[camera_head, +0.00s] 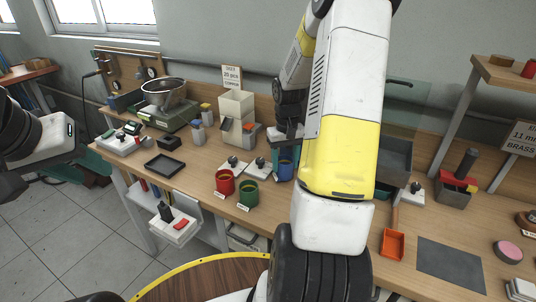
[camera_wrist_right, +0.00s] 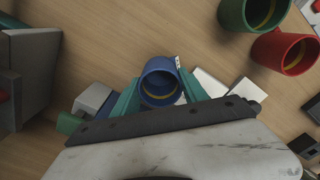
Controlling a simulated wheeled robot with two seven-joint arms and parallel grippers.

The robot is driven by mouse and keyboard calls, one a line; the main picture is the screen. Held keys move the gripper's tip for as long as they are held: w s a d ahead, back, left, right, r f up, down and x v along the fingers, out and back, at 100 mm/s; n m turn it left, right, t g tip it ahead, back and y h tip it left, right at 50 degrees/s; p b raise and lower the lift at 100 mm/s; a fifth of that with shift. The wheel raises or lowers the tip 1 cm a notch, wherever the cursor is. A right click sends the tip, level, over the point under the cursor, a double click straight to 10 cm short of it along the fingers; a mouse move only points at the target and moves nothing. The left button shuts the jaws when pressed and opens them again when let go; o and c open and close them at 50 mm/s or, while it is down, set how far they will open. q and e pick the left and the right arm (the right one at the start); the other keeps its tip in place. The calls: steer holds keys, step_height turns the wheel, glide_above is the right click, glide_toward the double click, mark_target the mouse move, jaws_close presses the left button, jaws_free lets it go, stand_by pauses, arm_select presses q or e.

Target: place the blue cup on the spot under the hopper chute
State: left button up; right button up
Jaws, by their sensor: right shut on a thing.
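The blue cup (camera_head: 286,169) is at the middle of the bench in the head view, to the right of the hopper. In the right wrist view the blue cup (camera_wrist_right: 160,84) stands mouth toward the camera between the teal fingers. My right gripper (camera_wrist_right: 161,92) is shut on it; in the head view my arm partly hides this gripper (camera_head: 284,155). Whether the cup touches the bench cannot be told. The cream hopper (camera_head: 236,106) stands at the back of the bench; the spot under its chute cannot be made out. My left gripper (camera_head: 88,165) is at the far left, its finger opening unclear.
A red cup (camera_head: 224,183) and a green cup (camera_head: 248,194) stand in front of the hopper, left of the blue cup. White switch boxes (camera_head: 233,164) sit behind them. A black tray (camera_head: 165,165) and a scale with a metal bowl (camera_head: 164,92) are further left.

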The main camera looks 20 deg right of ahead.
steer(key=shift+f, duration=0.65)
steer(key=shift+f, duration=0.1)
steer(key=o, duration=1.5)
steer(key=shift+c, duration=0.2)
step_height(320, 180, up, 12)
steer(key=s+a+r+t+y, duration=0.1)
steer(key=s+a+r+t, duration=0.2)
steer(key=s+a+r, duration=0.3)
steer(key=s+a+r+n+t+y, duration=0.1)
steer(key=s+a+r+t, duration=0.2)
steer(key=s+a+r, duration=0.4)
steer(key=s+a, duration=0.4)
steer(key=s, duration=0.1)
steer(key=shift+r+n, duration=0.25)
steer(key=shift+n, duration=0.05)
